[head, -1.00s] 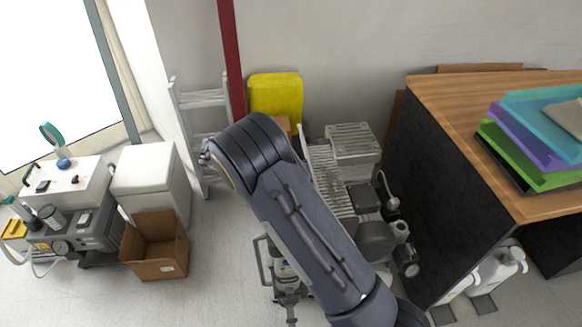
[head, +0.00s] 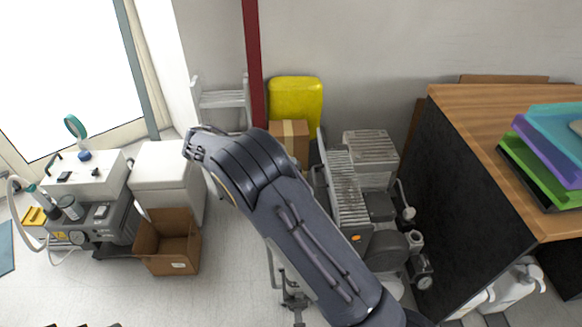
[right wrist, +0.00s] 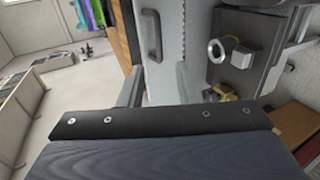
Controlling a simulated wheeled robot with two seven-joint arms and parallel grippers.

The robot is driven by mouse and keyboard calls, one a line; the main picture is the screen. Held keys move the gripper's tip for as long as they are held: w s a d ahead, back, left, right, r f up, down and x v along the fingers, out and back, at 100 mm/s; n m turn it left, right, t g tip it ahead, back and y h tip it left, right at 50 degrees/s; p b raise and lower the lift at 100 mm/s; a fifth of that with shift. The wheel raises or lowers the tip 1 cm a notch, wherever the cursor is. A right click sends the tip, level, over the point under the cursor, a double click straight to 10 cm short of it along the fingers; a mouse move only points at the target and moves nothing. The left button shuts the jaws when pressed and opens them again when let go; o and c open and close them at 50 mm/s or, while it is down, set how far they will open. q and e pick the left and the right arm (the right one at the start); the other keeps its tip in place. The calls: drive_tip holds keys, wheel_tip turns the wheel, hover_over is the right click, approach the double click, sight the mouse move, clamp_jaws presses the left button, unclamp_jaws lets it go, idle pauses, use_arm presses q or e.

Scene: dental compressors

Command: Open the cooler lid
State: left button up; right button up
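The cooler, a white box (head: 169,200) with its lid (head: 160,165) down, stands on the floor left of centre in the head view. My right arm reaches in from the lower right, and its wrist end is over the cooler's upper right edge in the picture. In the head view my right gripper is mostly hidden by the wrist. In the right wrist view my right gripper (right wrist: 160,82) has its two fingers apart, with a pale panel bearing a grey handle (right wrist: 151,35) beyond them. I cannot tell whether this panel is the cooler. My left gripper is not in view.
An open cardboard box (head: 167,252) stands in front of the cooler. A compressor (head: 95,228) with a white case on top is at its left. A ladder (head: 221,99) and red post (head: 253,65) are behind. A metal machine (head: 350,195) and wooden desk (head: 490,130) are at right.

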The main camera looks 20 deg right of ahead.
drive_tip(key=shift+c, duration=1.2)
drive_tip(key=n+p, duration=0.1)
drive_tip(key=n, duration=0.1)
drive_tip(key=r+n+y+p, duration=0.1)
drive_tip(key=n+p, duration=0.1)
drive_tip(key=r+n+y+p, duration=0.1)
drive_tip(key=n, duration=0.1)
drive_tip(key=shift+a+r+t+p, duration=0.1)
drive_tip(key=shift+a+t+p, duration=0.2)
drive_tip(key=shift+a+t, duration=0.1)
clamp_jaws()
drive_tip(key=a+r+n+t+y+p, duration=0.15)
drive_tip(key=a+n+y+p, duration=0.35)
drive_tip(key=n, duration=0.7)
drive_tip(key=s+d+f+p, duration=0.3)
drive_tip(key=d+f, duration=0.2)
drive_tip(key=d, duration=0.5)
drive_tip(key=shift+s+f+h, duration=0.25)
drive_tip(key=shift+f+h, duration=0.1)
drive_tip(key=shift+h, duration=0.05)
